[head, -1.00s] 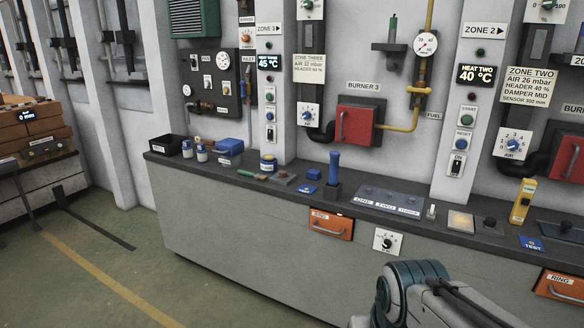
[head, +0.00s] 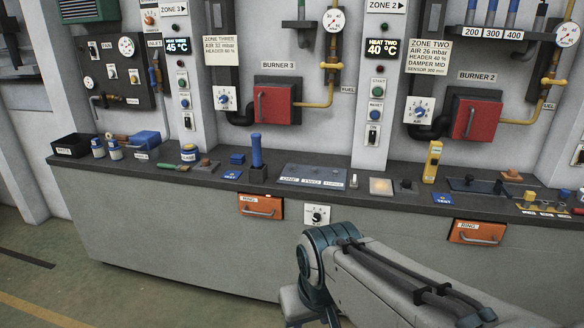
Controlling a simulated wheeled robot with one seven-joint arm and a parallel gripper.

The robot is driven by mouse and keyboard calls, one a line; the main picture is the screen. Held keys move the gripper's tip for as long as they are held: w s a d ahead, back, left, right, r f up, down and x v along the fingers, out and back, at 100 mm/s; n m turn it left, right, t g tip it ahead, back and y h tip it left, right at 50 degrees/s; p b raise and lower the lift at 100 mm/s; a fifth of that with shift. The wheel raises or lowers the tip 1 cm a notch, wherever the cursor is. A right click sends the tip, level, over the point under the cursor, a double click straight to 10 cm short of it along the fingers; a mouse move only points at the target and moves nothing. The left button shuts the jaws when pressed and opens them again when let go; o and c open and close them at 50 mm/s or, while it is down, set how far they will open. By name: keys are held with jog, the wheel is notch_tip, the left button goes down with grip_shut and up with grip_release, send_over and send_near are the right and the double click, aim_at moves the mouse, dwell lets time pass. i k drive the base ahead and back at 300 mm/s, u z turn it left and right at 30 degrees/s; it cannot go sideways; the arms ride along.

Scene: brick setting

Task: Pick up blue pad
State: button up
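A small flat blue pad (head: 237,158) lies on the dark counter (head: 205,176), left of an upright blue cylinder (head: 257,151) in a dark holder. A blue labelled card (head: 232,174) lies just in front of the pad. Another blue card marked TEST (head: 442,198) lies farther right near the front edge. Which of these flat blue things is the task's pad I cannot tell for certain. My arm shows at the bottom, in front of the counter, but my gripper is out of view.
Orange drawers (head: 260,207) face me. Floor at lower left is clear.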

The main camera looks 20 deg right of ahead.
aim_at(236, 159)
jog(key=u, duration=0.4)
jog(key=i, duration=1.15)
jog(key=z, duration=0.4)
jog(key=i, duration=1.35)
jog(key=z, duration=0.25)
